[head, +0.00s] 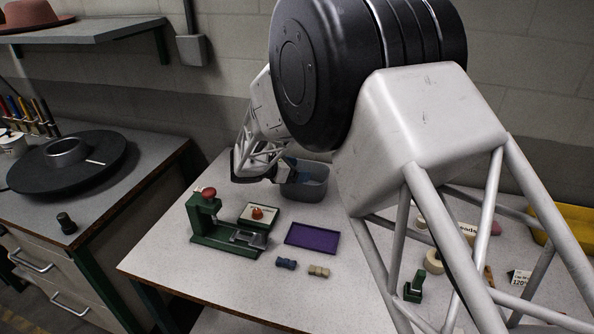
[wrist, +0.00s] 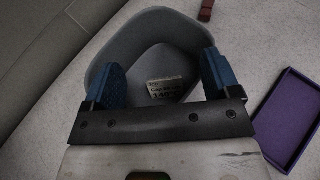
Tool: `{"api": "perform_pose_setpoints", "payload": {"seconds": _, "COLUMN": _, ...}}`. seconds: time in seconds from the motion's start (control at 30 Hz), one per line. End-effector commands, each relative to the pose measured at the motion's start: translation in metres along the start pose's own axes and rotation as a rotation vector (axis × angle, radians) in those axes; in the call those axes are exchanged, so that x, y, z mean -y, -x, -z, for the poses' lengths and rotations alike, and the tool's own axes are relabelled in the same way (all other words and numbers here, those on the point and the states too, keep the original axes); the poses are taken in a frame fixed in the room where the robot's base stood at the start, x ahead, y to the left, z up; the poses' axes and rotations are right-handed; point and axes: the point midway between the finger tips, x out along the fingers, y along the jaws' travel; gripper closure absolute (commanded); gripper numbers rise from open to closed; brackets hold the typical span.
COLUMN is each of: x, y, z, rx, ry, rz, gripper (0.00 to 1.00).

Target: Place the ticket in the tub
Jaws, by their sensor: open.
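The grey tub (head: 316,188) stands at the back of the table in the head view. It fills the upper middle of the wrist view (wrist: 185,25). A small pale ticket (wrist: 165,90) with dark print, seemingly "140°C", shows inside the tub's outline, between my fingers; it looks to be in the tub, apart from both fingers. My gripper (wrist: 163,78) is open, its two blue fingers spread over the tub's near part. In the head view my gripper (head: 284,170) is at the tub's left side, partly hidden, and the ticket cannot be seen there.
A purple tray (head: 312,238) lies in front of the tub. A green press (head: 215,232) stands left of it, and blue (head: 286,263) and tan (head: 318,271) pieces lie in front. A card marked 120 (head: 520,278) and a yellow bin (head: 575,228) are at right, partly behind my arm.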

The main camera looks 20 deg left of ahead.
Motion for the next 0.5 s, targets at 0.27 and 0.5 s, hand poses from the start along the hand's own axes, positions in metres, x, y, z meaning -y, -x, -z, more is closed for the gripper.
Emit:
{"api": "perform_pose_setpoints", "payload": {"seconds": 0.27, "x": -0.001, "y": 0.020, "z": -0.004, "rx": 0.000, "ry": 0.000, "rz": -0.002, "gripper": 0.17}}
{"api": "perform_pose_setpoints", "payload": {"seconds": 0.5, "x": 0.000, "y": 0.057, "z": -0.004, "rx": 0.000, "ry": 0.000, "rz": -0.002, "gripper": 0.17}}
